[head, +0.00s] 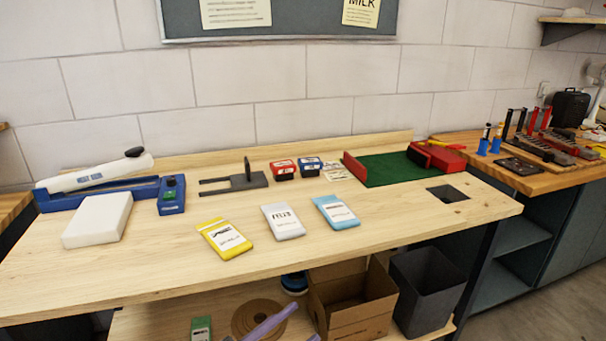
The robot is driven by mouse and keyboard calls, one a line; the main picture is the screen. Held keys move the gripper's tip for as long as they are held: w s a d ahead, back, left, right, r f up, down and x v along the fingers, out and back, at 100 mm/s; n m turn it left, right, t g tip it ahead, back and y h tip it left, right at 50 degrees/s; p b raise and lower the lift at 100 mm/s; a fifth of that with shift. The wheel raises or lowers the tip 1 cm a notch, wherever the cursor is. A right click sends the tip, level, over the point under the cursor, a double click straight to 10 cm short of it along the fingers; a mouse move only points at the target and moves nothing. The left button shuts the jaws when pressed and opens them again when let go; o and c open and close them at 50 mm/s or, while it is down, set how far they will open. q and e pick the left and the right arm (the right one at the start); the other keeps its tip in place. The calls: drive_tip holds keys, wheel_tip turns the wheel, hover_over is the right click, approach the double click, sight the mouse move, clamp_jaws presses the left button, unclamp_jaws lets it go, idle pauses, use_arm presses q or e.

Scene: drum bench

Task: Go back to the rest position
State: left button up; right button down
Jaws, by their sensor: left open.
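My left gripper (303,321) shows only in part at the bottom edge of the head view, as pale purple pieces low in front of the bench. It is open, with nothing seen between its fingers. It is below the wooden bench top (130,262) and apart from the things on it. The rest of its arm is out of frame. My right gripper is not in view.
The bench holds a blue and white sealer (95,174), a white block (98,220), yellow (224,239), white (283,221) and blue packets (336,212), and a green mat (392,169). Below are a cardboard box (350,323) and a grey bin (428,298).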

use_arm(q)
drive_tip(key=s+a+f+n+y, duration=0.4)
drive_tip(key=a+f+n+y, duration=0.1)
drive_tip(key=f+n, duration=0.15)
drive_tip(key=s+a+f+n+y, duration=0.4)
drive_tip(key=a+f+n, duration=0.1)
drive_tip(key=f, duration=0.2)
drive_tip(key=s+a+f+n+g+y, duration=0.3)
drive_tip(key=s+f, duration=0.6)
drive_tip(key=s, duration=0.4)
drive_tip(key=shift+a+n+g, duration=0.65)
drive_tip(key=shift+a+g, duration=0.15)
drive_tip(key=shift+a, duration=0.3)
